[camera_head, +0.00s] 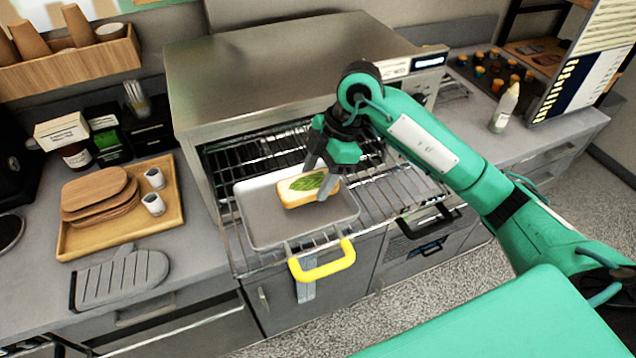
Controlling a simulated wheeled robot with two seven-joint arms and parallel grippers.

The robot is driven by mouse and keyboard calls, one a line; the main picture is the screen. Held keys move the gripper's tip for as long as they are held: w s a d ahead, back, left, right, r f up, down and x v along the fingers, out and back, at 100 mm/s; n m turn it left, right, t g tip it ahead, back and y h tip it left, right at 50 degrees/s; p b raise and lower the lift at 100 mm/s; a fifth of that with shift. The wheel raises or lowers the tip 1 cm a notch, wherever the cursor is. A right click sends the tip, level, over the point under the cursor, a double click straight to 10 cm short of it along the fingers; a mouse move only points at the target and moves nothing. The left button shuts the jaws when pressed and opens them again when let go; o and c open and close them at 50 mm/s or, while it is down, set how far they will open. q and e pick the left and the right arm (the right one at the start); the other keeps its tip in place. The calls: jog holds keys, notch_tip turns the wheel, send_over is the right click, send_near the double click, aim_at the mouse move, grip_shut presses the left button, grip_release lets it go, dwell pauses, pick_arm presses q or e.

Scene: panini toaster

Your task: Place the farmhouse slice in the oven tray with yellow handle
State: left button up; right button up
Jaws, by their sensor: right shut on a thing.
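The farmhouse slice (296,194), a bread slice with green and white topping, is over the oven tray. My right gripper (318,180) is shut on its right side. I cannot tell whether the slice touches the tray floor or hangs just above it. The oven tray (262,226) is grey and shallow, and its yellow handle (322,262) points out toward the front. The tray sits on the left part of the wire rack pulled out of the oven. My left gripper is not in view.
The steel oven (270,70) stands behind the rack. On the left counter are a wooden tray (160,220) with boards and two small cups, and a grey oven mitt (122,276). A bottle (504,108) stands on the right counter. The rack right of the oven tray is empty.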

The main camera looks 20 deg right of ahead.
aim_at(322, 179)
notch_tip(322, 179, down, 3)
jog(key=shift+f+p, duration=0.1)
jog(key=shift+p, duration=0.3)
jog(key=shift+f, duration=0.2)
jog(key=shift+f, duration=0.1)
jog(key=o, duration=1)
jog(key=b+v, duration=0.4)
jog(key=v, duration=0.8)
